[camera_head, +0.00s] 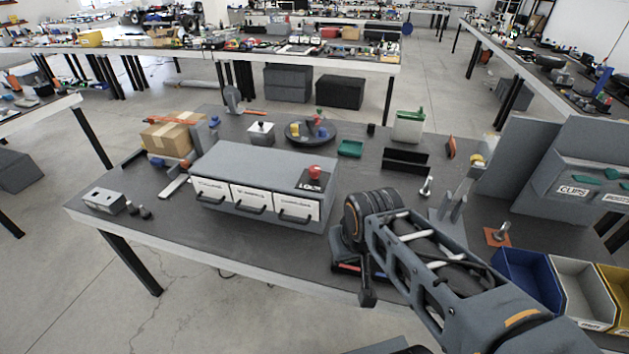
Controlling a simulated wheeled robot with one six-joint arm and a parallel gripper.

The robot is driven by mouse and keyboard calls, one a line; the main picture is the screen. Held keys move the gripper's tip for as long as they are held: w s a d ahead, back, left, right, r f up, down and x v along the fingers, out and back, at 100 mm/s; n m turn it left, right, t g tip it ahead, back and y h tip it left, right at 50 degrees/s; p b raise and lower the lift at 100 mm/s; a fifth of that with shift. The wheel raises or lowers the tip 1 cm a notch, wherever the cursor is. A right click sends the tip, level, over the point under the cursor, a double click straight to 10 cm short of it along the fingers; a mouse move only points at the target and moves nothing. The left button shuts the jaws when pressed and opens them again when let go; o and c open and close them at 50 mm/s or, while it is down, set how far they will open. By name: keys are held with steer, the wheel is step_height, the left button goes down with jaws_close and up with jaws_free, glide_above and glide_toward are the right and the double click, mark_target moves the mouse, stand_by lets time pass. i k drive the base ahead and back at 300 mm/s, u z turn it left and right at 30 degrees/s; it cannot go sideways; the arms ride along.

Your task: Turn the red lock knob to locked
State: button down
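The red lock knob (314,171) sits on a dark plate (312,183) with white lettering that appears to read LOCK. The plate is at the right end of the top of a grey drawer box (262,159). The box's white-fronted drawers with dark handles look closed. The knob is too small to read its turn position. My gripper (362,280) is low at the right of the box, near the table's front edge and apart from the knob. My own arm partly hides it, and its fingers do not show clearly.
The box stands on a dark table (225,239). A cardboard box (168,138), a round tray (296,136), a green-topped container (409,126) and a black holder (405,160) are around it. Bins (527,277) and a grey cabinet (571,158) are at right. The space above the knob looks clear.

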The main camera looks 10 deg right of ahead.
mark_target(313, 170)
steer(key=u, duration=0.35)
steer(key=k, duration=0.45)
steer(key=u, duration=0.6)
steer(key=i, duration=0.9)
steer(key=z, duration=0.95)
